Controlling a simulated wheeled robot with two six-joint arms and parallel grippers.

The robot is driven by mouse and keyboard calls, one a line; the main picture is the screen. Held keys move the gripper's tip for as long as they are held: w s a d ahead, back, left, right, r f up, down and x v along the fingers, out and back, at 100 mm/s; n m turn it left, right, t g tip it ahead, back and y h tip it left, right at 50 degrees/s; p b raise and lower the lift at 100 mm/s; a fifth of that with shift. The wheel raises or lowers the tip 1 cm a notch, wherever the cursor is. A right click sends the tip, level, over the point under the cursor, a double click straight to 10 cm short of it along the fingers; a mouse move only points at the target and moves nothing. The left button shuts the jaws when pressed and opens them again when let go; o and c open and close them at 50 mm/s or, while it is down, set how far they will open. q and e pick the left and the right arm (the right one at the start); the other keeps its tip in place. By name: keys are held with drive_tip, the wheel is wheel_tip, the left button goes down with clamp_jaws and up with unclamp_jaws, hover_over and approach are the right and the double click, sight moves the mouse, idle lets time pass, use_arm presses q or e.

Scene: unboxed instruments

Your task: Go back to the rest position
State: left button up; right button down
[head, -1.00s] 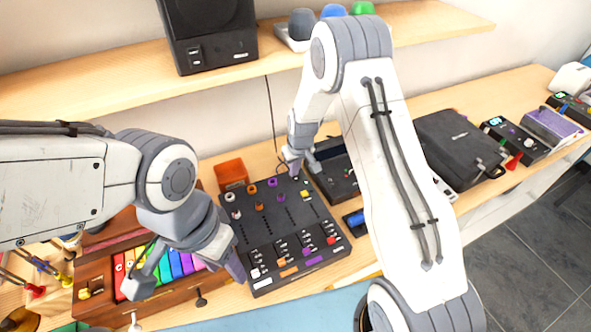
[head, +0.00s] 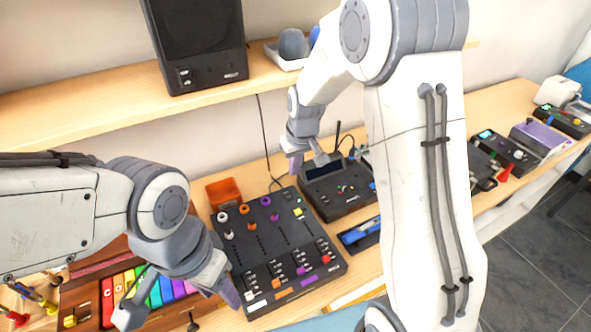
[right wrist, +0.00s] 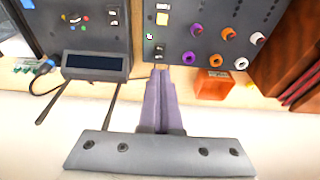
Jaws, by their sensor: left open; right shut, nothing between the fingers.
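My left gripper (head: 180,302) is open and empty at the lower left in the head view, over the front of the colourful xylophone (head: 150,292) and left of the black mixer (head: 275,240). My right gripper (head: 296,163) is raised above the back of the table, behind the mixer, with its arm filling the right middle of the view. In the right wrist view its purple fingers (right wrist: 160,95) are together with nothing between them. They point toward the edge of the mixer (right wrist: 205,30), apparently above it.
A black device with a screen (head: 338,190) stands right of the mixer, with a blue object (head: 362,233) in front. An orange box (head: 223,193) sits behind the mixer. A speaker (head: 198,45) stands on the shelf (head: 90,103) above. More devices line the table's right part.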

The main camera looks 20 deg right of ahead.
drive_tip(key=shift+s+r, duration=0.1)
drive_tip(key=shift+r, duration=0.05)
idle(0.3)
drive_tip(key=s+a+r+n+b, duration=0.2)
drive_tip(key=s+a, duration=0.5)
drive_tip(key=s, duration=0.1)
drive_tip(key=s+a+n+g+b, duration=0.1)
drive_tip(key=s+a, duration=0.1)
drive_tip(key=s, duration=0.9)
drive_tip(key=s+a+n+g+b, duration=0.1)
drive_tip(key=s+a+n+b, duration=0.1)
drive_tip(key=s, duration=0.9)
drive_tip(key=shift+s+r+g, duration=0.15)
drive_tip(key=shift+s+g, duration=0.25)
drive_tip(key=shift+d, duration=0.1)
